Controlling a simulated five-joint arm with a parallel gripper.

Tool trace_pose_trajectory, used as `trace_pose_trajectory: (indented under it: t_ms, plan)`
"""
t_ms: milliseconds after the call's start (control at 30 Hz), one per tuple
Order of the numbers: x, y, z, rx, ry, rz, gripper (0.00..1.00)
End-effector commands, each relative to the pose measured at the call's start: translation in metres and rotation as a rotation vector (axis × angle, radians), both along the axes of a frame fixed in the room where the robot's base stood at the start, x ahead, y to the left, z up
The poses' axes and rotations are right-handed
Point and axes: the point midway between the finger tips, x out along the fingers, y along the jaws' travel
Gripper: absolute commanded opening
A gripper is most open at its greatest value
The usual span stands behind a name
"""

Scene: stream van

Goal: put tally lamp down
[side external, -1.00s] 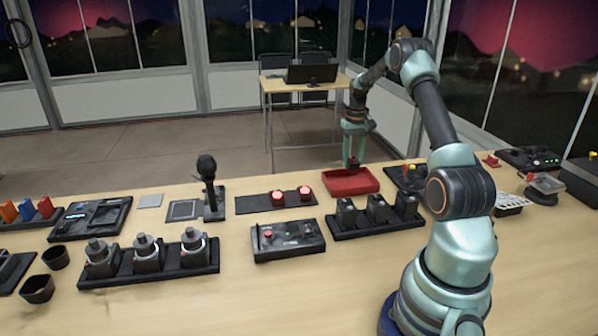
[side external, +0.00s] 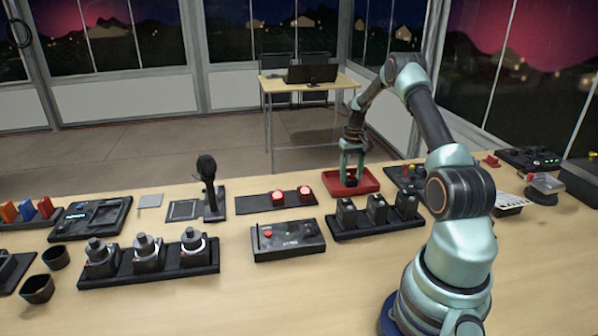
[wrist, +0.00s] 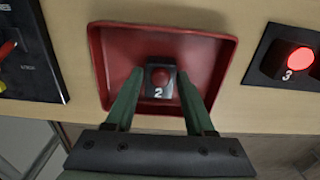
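The tally lamp (wrist: 161,82) is a small black block with an unlit dark red button and a white 2. It sits in the red tray (wrist: 215,60), near the tray's middle in the wrist view. In the side view the lamp (side external: 350,182) is low in the tray (side external: 371,183). My gripper (wrist: 160,85) points down with one finger on each side of the lamp. Narrow gaps show between fingers and lamp, so it looks open around it. The lamp's underside is hidden.
Two lit red lamps stand on a black base (side external: 243,205) left of the tray. A rack of black blocks (side external: 377,209) stands in front of the tray, and a small control panel (side external: 408,178) to its right. The table's far edge is close behind the tray.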

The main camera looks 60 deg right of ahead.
Motion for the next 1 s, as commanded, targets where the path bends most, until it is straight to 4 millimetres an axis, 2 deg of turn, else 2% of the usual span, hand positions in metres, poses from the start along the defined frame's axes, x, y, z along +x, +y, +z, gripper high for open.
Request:
trace_pose_trajectory:
  t_ms: [333,467,1000]
  plan:
    - [0.000,0.000,0.001,0.000,0.000,0.000,0.74]
    - [0.000,0.000,0.009,-0.001,-0.001,0.000,0.74]
    - [0.000,-0.001,0.106,-0.002,-0.002,0.000,0.74]
